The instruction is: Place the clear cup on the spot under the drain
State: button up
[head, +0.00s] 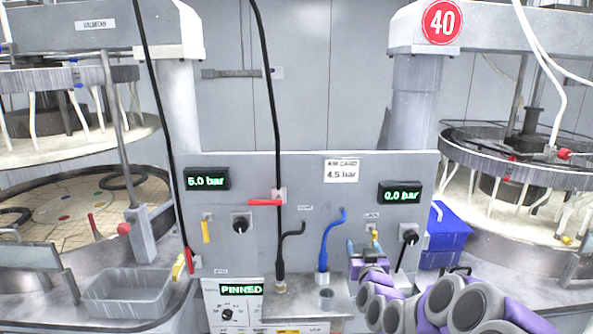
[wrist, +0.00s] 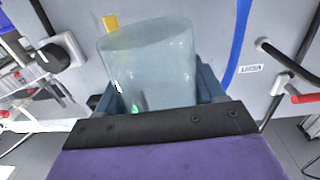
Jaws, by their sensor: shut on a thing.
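The clear cup (wrist: 152,65) shows large in the wrist view, a pale see-through cylinder. My gripper (wrist: 158,95) is shut on it, with a blue finger on each side. In the head view my gripper (head: 364,250) is in front of the panel, right of the blue tube (head: 324,250); the cup is hard to make out there. The blue tube bends down over a metal ledge (head: 305,307). A small grey cylinder (head: 327,298) stands on the ledge near it. I cannot tell which outlet is the drain or see a marked spot.
A black tube (head: 281,255) comes down to a fitting left of the blue one. A red-handled valve (head: 266,202) is above. A grey bin (head: 125,292) sits at left, a blue box (head: 447,235) at right. The control panel (head: 335,215) stands close behind.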

jog(key=a+r, duration=0.4)
jog(key=a, duration=0.1)
jog(key=shift+s+r, duration=0.25)
jog(key=shift+s, duration=0.2)
jog(key=shift+d, duration=0.1)
jog(key=shift+f, duration=0.15)
